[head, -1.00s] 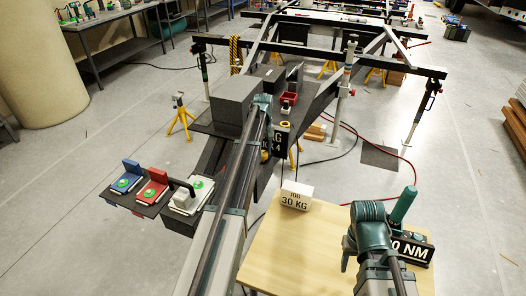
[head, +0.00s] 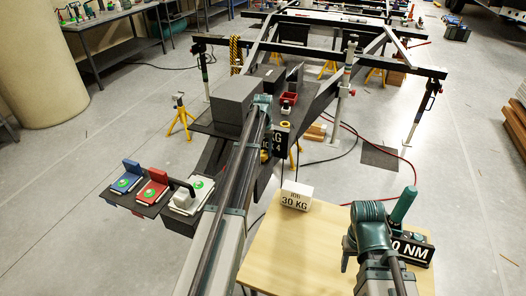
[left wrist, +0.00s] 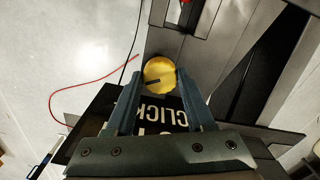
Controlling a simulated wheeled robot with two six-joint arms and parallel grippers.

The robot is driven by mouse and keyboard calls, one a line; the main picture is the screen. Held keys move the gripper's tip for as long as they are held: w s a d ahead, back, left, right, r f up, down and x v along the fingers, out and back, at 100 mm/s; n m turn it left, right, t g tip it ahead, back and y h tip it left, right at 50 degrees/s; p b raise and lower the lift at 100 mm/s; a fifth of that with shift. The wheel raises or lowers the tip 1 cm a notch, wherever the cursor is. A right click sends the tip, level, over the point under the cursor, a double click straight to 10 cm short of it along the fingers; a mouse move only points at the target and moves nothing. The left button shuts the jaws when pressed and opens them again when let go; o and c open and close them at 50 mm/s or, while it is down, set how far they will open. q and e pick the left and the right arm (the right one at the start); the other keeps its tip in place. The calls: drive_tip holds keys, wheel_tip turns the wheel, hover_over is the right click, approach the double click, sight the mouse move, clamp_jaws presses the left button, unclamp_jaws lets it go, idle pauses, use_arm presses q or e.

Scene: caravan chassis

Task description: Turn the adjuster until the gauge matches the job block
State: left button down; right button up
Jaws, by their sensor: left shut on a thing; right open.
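The yellow round adjuster (left wrist: 159,73) has a dark pointer mark. My left gripper (left wrist: 159,82) is shut on it, one finger on each side. The black gauge sign with white lettering (head: 277,143) is partly hidden by my left arm in the head view; "KG" and the end of a "CLICK 4" line show. In the left wrist view, the sign (left wrist: 163,113) shows "CLICK" upside down between the fingers. The white job block (head: 297,195) reads "JOB 30 KG" and stands on the wooden table. My right gripper (head: 348,250) is open over the table, its fingers mostly hidden.
A green-handled tool (head: 403,205) stands by a black sign ending in "0 NM" (head: 411,249) at the table's right. A shelf with blue, red and white pieces (head: 150,208) is at left. A grey box (head: 233,99) sits on the chassis. The wooden table (head: 290,250) has bare room.

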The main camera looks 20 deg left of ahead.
sight(263, 153)
use_arm(q)
drive_tip(key=shift+m, duration=1.2)
drive_tip(key=shift+c, duration=1.3)
unclamp_jaws()
drive_tip(key=shift+r, duration=0.15)
use_arm(e)
drive_tip(key=shift+r, duration=0.1)
use_arm(q)
wheel_tip(263, 153, up, 14)
drive_tip(key=p, duration=1.4)
drive_tip(key=shift+f, duration=0.2)
use_arm(e)
wheel_tip(263, 153, up, 14)
drive_tip(key=shift+f, duration=0.2)
